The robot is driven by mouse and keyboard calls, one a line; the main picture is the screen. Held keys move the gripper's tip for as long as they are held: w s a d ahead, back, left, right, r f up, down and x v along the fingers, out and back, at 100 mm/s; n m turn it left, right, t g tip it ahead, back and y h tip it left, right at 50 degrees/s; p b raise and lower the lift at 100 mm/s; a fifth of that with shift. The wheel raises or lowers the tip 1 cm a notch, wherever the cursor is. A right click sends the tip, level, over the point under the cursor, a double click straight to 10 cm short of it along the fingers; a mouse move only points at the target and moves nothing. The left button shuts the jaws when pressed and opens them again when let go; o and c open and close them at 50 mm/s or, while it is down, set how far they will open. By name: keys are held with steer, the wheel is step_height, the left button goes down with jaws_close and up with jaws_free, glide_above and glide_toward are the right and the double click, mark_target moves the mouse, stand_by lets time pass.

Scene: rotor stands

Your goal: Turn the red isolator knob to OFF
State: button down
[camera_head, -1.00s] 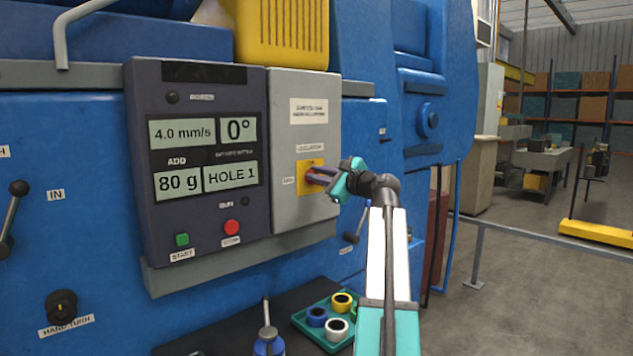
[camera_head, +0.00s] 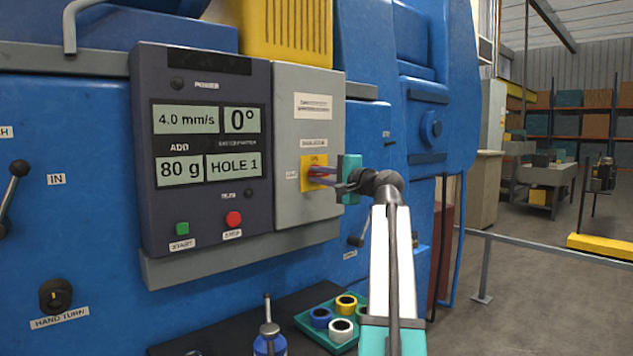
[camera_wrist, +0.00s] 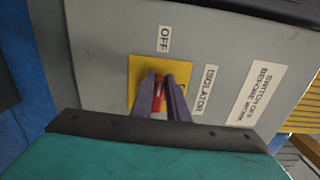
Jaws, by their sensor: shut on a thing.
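The red isolator knob (camera_wrist: 159,94) sits on a yellow plate (camera_wrist: 137,72) on the grey isolator box (camera_head: 302,85). In the wrist view an OFF label (camera_wrist: 165,38) is beside the plate, and an ISOLATOR label (camera_wrist: 204,90) is on another side. My gripper (camera_wrist: 160,84) is shut on the red knob, one finger on each side of it. In the head view my gripper (camera_head: 322,175) reaches the yellow plate from the right, and its fingers mostly hide the knob. The knob's handle lies along the fingers' gap; its exact pointing is hard to tell.
A dark panel (camera_head: 205,205) left of the box shows 4.0 mm/s, 0°, 80 g and HOLE 1, with green and red buttons below. A teal tray (camera_head: 312,330) with several rolls is below. A grey rail (camera_head: 545,247) stands at right.

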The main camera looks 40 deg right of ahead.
steer(key=shift+w+r+n, duration=0.1)
steer(key=shift+n, duration=0.2)
steer(key=c, duration=1.7)
jaws_free()
steer(key=shift+w, duration=0.1)
steer(key=shift+s, duration=0.2)
steer(key=s, duration=0.4)
steer(key=s+b, duration=0.1)
steer(key=s, duration=0.4)
steer(key=s+a+b, duration=0.1)
steer(key=s, duration=0.3)
steer(key=shift+s, duration=0.35)
